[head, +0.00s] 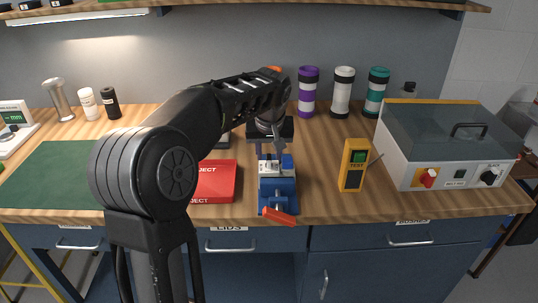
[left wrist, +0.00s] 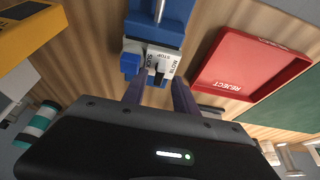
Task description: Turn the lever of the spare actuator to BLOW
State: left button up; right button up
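The spare actuator (head: 287,163) is a small white block with a blue part, held in a blue vise (head: 277,190) near the bench's front edge. In the left wrist view, the actuator's white plate (left wrist: 152,53) carries black position labels, including STOP. A short black lever (left wrist: 159,73) sticks out from it; which label it points at, I cannot tell. My left gripper (head: 272,149) is above and behind the actuator. In the left wrist view its two fingers (left wrist: 159,92) are apart, on either side of the lever's end, with no clear contact. My right gripper is out of view.
A red REJECT tray (head: 222,180) lies left of the vise. A yellow tester (head: 354,165) and a grey-lidded machine (head: 440,150) stand to the right. Purple, white and teal tubes (head: 308,92) stand behind. The vise's red handle (head: 280,216) reaches over the front edge.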

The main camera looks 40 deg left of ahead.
pick_arm(q)
jog(key=shift+x, duration=0.95)
jog(key=shift+c, duration=0.4)
grip_shut()
